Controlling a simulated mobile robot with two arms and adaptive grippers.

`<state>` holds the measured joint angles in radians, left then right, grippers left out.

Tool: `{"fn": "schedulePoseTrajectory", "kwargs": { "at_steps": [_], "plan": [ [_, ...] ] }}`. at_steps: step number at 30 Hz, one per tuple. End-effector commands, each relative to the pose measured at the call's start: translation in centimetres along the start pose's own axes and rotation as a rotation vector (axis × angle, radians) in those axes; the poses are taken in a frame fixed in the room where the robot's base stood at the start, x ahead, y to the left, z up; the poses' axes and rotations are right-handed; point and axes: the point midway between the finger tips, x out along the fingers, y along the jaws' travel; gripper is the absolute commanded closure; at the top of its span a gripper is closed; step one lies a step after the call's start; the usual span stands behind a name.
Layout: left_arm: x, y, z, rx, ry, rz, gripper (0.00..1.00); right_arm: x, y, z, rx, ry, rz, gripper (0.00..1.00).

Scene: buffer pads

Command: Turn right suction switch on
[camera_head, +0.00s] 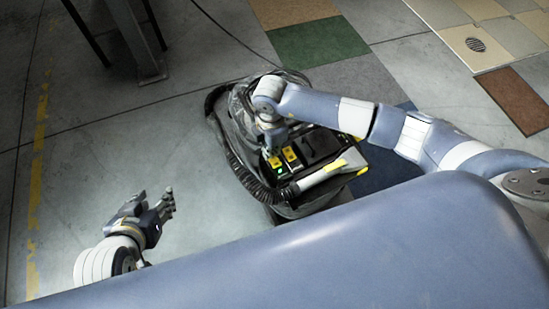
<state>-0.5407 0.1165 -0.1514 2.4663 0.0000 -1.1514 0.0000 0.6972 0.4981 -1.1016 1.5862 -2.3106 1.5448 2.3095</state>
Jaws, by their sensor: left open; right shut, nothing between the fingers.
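The black cleaning machine (325,143) stands on the floor in the middle of the view, with a ribbed black hose along its near left side. Two yellow switches sit side by side on its top panel: a left one (275,162) and a right one (290,153). A small green light shows just below the left switch. My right gripper (272,150) points down at the panel, shut and empty, right by the switches; I cannot tell whether it touches one. My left gripper (170,203) is open and empty, left of the machine and apart from it.
A grey metal post (138,40) stands on the floor at the upper left. A thin dark cable runs across the floor behind the machine. Coloured floor tiles (318,42) lie at the back. The floor between my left gripper and the machine is clear.

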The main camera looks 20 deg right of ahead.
Motion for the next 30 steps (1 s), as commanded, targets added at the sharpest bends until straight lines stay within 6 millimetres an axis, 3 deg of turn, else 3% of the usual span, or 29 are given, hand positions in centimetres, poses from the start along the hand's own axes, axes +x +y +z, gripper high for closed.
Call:
{"fn": "schedulePoseTrajectory", "kwargs": {
  "at_steps": [30],
  "plan": [
    [-3.1,-0.9,7.7,-0.010,-0.361,-0.019,0.57,-1.7,0.0,0.0,0.000,0.000,0.000,1.00]
  ]
}}
